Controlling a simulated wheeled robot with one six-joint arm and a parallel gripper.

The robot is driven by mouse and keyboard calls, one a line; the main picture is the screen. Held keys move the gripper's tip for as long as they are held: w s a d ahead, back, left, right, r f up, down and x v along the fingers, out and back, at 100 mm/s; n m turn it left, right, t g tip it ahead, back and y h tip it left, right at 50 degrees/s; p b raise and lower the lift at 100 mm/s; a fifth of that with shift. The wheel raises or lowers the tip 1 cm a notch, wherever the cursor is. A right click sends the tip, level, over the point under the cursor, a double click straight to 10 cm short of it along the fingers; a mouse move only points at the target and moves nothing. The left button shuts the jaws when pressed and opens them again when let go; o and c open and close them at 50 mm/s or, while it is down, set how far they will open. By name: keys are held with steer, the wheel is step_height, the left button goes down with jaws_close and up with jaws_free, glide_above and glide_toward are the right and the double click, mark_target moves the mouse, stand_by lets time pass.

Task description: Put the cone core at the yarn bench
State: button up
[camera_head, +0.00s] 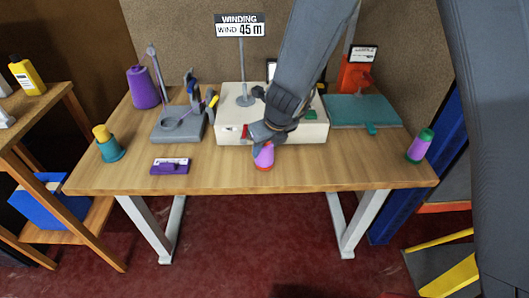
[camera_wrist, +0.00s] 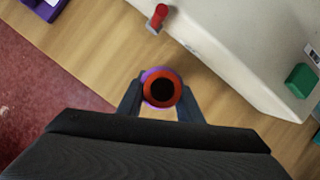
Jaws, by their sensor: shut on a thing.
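My gripper (camera_head: 262,140) points down over the front middle of the wooden yarn bench (camera_head: 215,178), just in front of the white winding machine. It is shut on a cone core (camera_head: 264,157), purple with an orange-red part, which stands about upright at or just above the bench top; I cannot tell if it touches. In the wrist view, the fingers of my gripper (camera_wrist: 160,98) lie on both sides of the cone core (camera_wrist: 163,72), whose red rim and dark hole face the camera.
The white winder (camera_head: 228,124) with the "WIND 45 m" sign (camera_head: 240,25) stands close behind. A purple labelled block (camera_head: 170,166) and a teal cup with a yellow top (camera_head: 107,146) are left. A purple-green cone (camera_head: 420,146) is at the right end. The bench front between is clear.

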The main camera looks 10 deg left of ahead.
steer(key=shift+f, duration=0.1)
steer(key=shift+f, duration=0.15)
steer(key=o, duration=1.1)
steer(key=shift+o, duration=0.2)
steer(key=p+v, duration=0.7)
steer(key=v, duration=0.5)
steer(key=shift+r, duration=0.25)
